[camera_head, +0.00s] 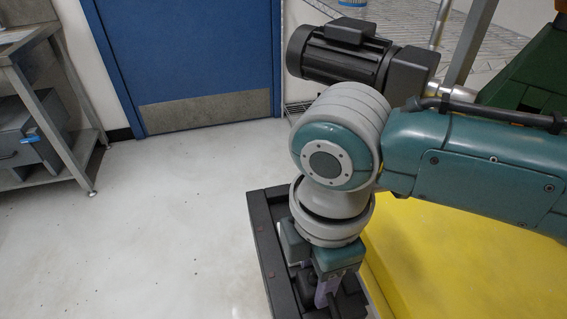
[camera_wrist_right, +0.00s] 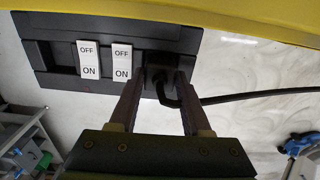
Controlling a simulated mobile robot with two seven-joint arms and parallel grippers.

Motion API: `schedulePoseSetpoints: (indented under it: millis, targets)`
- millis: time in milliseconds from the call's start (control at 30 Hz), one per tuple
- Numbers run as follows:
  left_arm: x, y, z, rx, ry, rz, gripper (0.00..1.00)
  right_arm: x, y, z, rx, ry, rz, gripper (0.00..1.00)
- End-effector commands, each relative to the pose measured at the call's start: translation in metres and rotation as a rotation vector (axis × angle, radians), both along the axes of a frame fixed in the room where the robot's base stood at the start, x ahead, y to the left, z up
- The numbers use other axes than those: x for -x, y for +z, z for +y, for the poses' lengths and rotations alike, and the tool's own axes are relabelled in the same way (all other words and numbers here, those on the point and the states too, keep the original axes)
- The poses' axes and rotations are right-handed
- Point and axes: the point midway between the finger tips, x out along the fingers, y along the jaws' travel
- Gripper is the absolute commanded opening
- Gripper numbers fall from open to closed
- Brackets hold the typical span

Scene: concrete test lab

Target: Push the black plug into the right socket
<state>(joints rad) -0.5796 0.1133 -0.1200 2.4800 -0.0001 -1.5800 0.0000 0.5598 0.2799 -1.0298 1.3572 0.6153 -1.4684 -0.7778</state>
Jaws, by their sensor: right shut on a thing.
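My right gripper (camera_wrist_right: 158,88) is shut on the black plug (camera_wrist_right: 160,76), one finger on each side of it. A black cable (camera_wrist_right: 240,96) bends away from the plug to the right. The plug is in front of the right part of the dark socket panel (camera_wrist_right: 190,40), right of the two switches. The right socket is hidden behind the plug and fingers; I cannot tell whether the plug touches it or is in it. In the head view, my right gripper (camera_head: 326,289) points down over the panel (camera_head: 264,240). My left gripper is not in view.
Two white OFF/ON rocker switches (camera_wrist_right: 105,60) sit left of the plug. A yellow surface (camera_head: 420,255) borders the panel. A blue door (camera_head: 185,55) and a metal bench (camera_head: 50,100) stand farther back. The pale floor (camera_head: 150,230) at left is clear.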

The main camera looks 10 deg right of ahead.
Motion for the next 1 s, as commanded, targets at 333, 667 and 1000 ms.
schedulePoseSetpoints:
  millis: [333,667,1000]
  targets:
    - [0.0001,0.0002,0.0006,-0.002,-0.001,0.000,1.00,-0.0001,0.0002,0.0002,0.000,0.000,0.000,0.00]
    - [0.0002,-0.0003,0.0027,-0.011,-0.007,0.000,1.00,0.0000,-0.0028,0.0003,0.000,0.001,0.000,0.00]
    - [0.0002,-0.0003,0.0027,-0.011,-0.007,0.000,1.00,-0.0001,-0.0028,0.0002,0.000,0.000,0.000,0.83]
